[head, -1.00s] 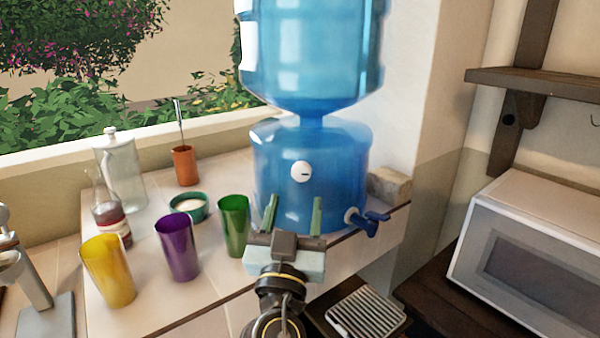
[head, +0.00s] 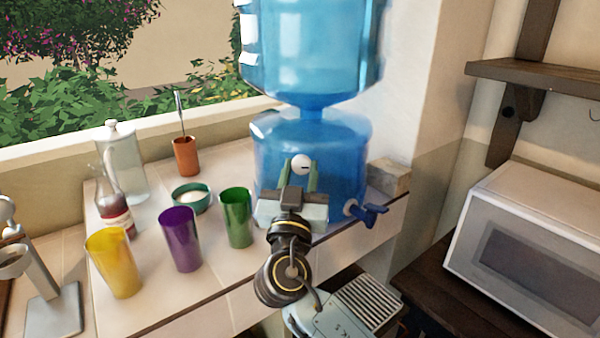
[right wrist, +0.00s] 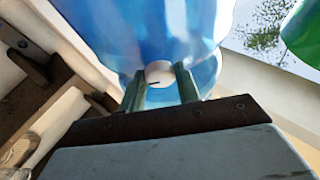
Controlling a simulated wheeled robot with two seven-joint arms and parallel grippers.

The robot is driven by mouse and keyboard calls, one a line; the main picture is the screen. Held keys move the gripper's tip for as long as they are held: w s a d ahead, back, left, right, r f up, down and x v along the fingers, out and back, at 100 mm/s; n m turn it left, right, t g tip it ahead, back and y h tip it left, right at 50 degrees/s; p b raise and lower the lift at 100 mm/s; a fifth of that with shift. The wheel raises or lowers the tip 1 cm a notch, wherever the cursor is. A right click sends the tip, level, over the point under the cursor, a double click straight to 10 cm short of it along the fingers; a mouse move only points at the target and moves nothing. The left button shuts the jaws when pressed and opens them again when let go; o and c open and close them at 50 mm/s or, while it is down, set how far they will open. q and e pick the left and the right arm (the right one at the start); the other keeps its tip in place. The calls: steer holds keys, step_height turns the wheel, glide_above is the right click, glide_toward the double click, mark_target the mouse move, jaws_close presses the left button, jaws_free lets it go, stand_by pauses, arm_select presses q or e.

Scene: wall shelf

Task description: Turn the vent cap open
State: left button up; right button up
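The vent cap (head: 301,164) is a small round white knob with a dark mark on the front of the blue water dispenser (head: 345,155). The mark lies about level in the head view. My right gripper (head: 299,176) is at the cap, with one green finger on each side of it. In the right wrist view the cap (right wrist: 158,73) sits between the tips of the right gripper (right wrist: 160,82), which look shut on its sides; contact is hard to see. My left gripper is not in view.
A blue tap (head: 366,213) sticks out right of my gripper. Green (head: 236,217), purple (head: 180,239) and yellow (head: 113,263) cups stand to the left, near a teal bowl (head: 191,197). A stone block (head: 389,178) lies right of the dispenser. A white oven (head: 530,255) stands further right.

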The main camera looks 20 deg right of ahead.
steer(key=shift+c, duration=1.4)
steer(key=shift+n, duration=0.4)
steer(key=shift+s+d+n+t+y, duration=0.1)
steer(key=shift+n+t+y, duration=0.2)
steer(key=shift+n+y, duration=0.75)
steer(key=n+y+p, duration=0.1)
steer(key=n, duration=0.1)
steer(key=n+p, duration=0.1)
steer(key=n, duration=0.1)
steer(key=shift+d+r+y, duration=0.1)
steer(key=shift+r+y, duration=0.1)
steer(key=shift+y, duration=0.15)
steer(key=n+g+y+p, duration=0.1)
steer(key=n+p, duration=0.3)
steer(key=p, duration=0.1)
steer(key=n+y+p, duration=0.2)
steer(key=n+p, duration=0.3)
steer(key=r+n+g+y+p, duration=0.1)
steer(key=n+p, duration=0.4)
steer(key=p, duration=0.1)
steer(key=shift+s+d+g+y, duration=0.1)
steer(key=shift+d+g+y, duration=0.05)
steer(key=shift+g+y, duration=0.15)
steer(key=shift+f+n+g+p, duration=0.1)
steer(key=shift+n+g+p, duration=0.3)
steer(key=shift+n, duration=0.55)
steer(key=shift+n+g+p, duration=0.3)
steer(key=shift+n+g, duration=0.1)
steer(key=shift+n, duration=1)
steer(key=shift+f, duration=0.1)
